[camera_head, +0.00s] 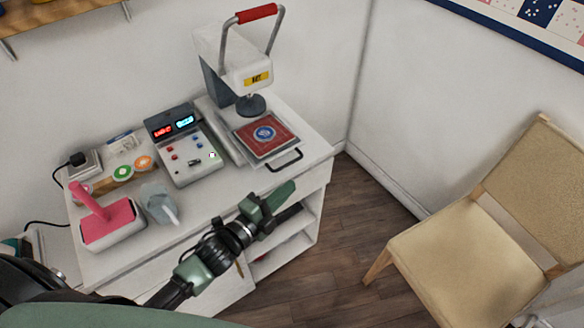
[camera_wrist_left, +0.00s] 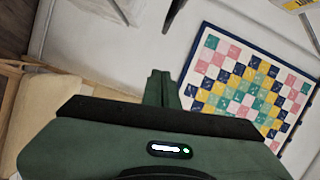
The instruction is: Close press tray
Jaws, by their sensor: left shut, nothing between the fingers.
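The heat press (camera_head: 240,72) stands at the back right of the white cabinet top, its red-gripped lever raised. Its press tray (camera_head: 284,141) is pulled out toward the front, with a black wire handle (camera_head: 286,161) at its front edge. A red square with a round blue emblem (camera_head: 264,134) lies on the tray. My left gripper (camera_head: 287,193) is shut and empty, in front of the cabinet's front edge and, in the picture, below the handle, apart from it. The left wrist view shows its green fingers (camera_wrist_left: 161,88) together. My right gripper is not in view.
A control box (camera_head: 185,147) with lit displays stands left of the press. A pink iron-like tool (camera_head: 105,222) and a grey tool (camera_head: 160,203) sit further left. A wooden chair (camera_head: 470,250) stands at the right. Bare floor lies between cabinet and chair.

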